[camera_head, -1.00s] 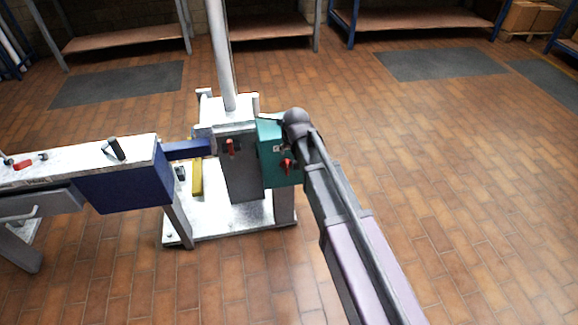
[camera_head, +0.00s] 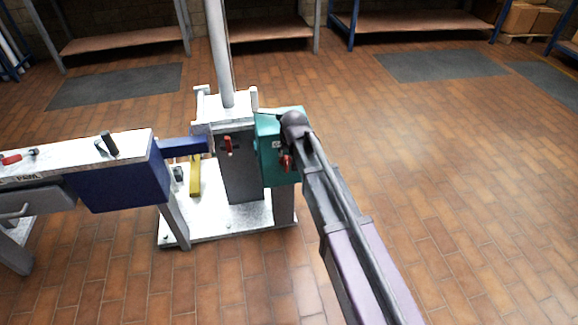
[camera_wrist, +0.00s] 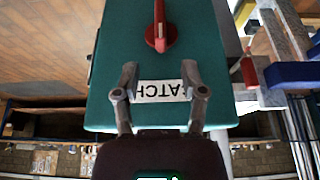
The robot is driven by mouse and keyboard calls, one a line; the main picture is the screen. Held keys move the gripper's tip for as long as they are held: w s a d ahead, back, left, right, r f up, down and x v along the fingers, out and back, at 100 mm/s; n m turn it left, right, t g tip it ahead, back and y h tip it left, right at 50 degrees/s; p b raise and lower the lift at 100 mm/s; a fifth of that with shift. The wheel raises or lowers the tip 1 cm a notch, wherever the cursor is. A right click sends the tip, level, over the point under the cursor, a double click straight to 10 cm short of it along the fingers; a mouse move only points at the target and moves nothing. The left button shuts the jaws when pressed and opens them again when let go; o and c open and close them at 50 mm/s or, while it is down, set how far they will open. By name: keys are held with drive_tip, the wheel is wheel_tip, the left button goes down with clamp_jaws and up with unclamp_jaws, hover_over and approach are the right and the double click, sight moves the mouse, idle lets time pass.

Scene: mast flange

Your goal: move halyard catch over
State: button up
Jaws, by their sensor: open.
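The catch is a red handle (camera_head: 286,163) on the front of a teal box (camera_head: 267,150) beside the mast post. The teal box front (camera_wrist: 110,50) carries a white label (camera_wrist: 160,91) reading "CATCH", upside down. My gripper (camera_wrist: 159,67) is open and empty. Its two fingers stand either side of the label, with the tips below the hub in the picture. In the head view my arm hides the gripper.
A grey post (camera_head: 240,175) with another red lever (camera_head: 228,146) stands left of the teal box, below the pale mast (camera_head: 221,55). A bench with a blue end (camera_head: 125,187) is at the left. The tiled floor (camera_head: 460,200) at the right is clear.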

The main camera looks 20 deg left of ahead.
sight(287, 159)
drive_tip(key=shift+b+x, duration=3.55)
drive_tip(key=shift+x, duration=0.55)
